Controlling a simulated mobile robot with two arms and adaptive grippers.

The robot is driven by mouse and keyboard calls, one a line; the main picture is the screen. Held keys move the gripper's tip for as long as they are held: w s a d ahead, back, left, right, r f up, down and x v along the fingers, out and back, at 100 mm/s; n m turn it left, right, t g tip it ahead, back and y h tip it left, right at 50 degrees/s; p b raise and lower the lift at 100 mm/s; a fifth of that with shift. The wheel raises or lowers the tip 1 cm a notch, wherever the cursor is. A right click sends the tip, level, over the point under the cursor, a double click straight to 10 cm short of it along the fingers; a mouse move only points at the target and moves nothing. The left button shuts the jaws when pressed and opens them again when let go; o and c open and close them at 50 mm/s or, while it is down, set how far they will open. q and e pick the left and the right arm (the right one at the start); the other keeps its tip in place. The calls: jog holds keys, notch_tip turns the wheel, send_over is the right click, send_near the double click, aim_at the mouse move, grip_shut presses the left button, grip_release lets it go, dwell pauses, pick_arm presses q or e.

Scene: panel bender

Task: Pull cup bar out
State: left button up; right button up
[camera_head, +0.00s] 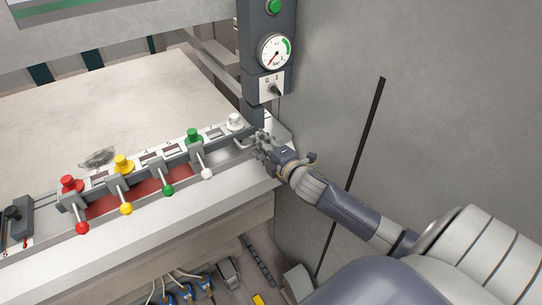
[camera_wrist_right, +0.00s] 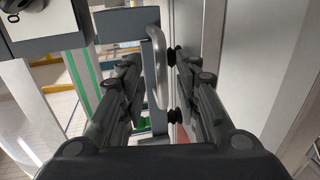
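A long bar assembly with red, yellow, green and white knobs lies along the front of the machine table in the head view. A pale metal handle (camera_head: 243,146) shows at its right end, and it also shows in the right wrist view (camera_wrist_right: 160,68). Black round cups (camera_wrist_right: 174,115) sit just right of the handle there. My right gripper (camera_head: 262,143) is at this end. In the right wrist view, its fingers (camera_wrist_right: 158,80) are apart on either side of the handle, with a visible gap at the left. I cannot tell whether the right finger touches. My left gripper is out of view.
A dark post with a pressure gauge (camera_head: 275,52), a green button (camera_head: 274,6) and a rotary switch (camera_head: 274,90) stands right behind my gripper. A grey wall (camera_head: 430,100) borders the right. Lever balls, such as the red one (camera_head: 82,228), project along the front.

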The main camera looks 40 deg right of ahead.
jog(key=v, duration=1)
jog(key=shift+r, duration=0.15)
jog(key=shift+w, duration=0.15)
jog(key=s+d+f+m+g+b, duration=0.1)
jog(key=s+f+m+g, duration=0.15)
jog(key=f, duration=0.95)
jog(key=s+d+f+m+g+h, duration=0.1)
jog(key=s+f+m+g, duration=0.2)
jog(key=f, duration=0.9)
jog(key=s+d+f+m+g+b, duration=0.15)
jog(key=s+f, duration=0.35)
jog(key=f, duration=0.6)
jog(key=s+a+f+m+g, duration=0.3)
jog(key=s+a+f+m, duration=0.15)
jog(key=s+f, duration=0.85)
jog(key=s+a+f+m+g, duration=0.1)
jog(key=s+a+f, duration=0.2)
jog(key=s, duration=0.3)
jog(key=s+a+f+m+g+y+b, duration=0.1)
jog(key=s+a+f+g, duration=0.1)
jog(key=s, duration=0.4)
jog(key=s+a+f+m+g, duration=0.1)
jog(key=s+a+f, duration=0.4)
jog(key=f, duration=0.1)
jog(key=shift+s+f+g+y+b, duration=0.3)
jog(key=shift+s+y, duration=0.1)
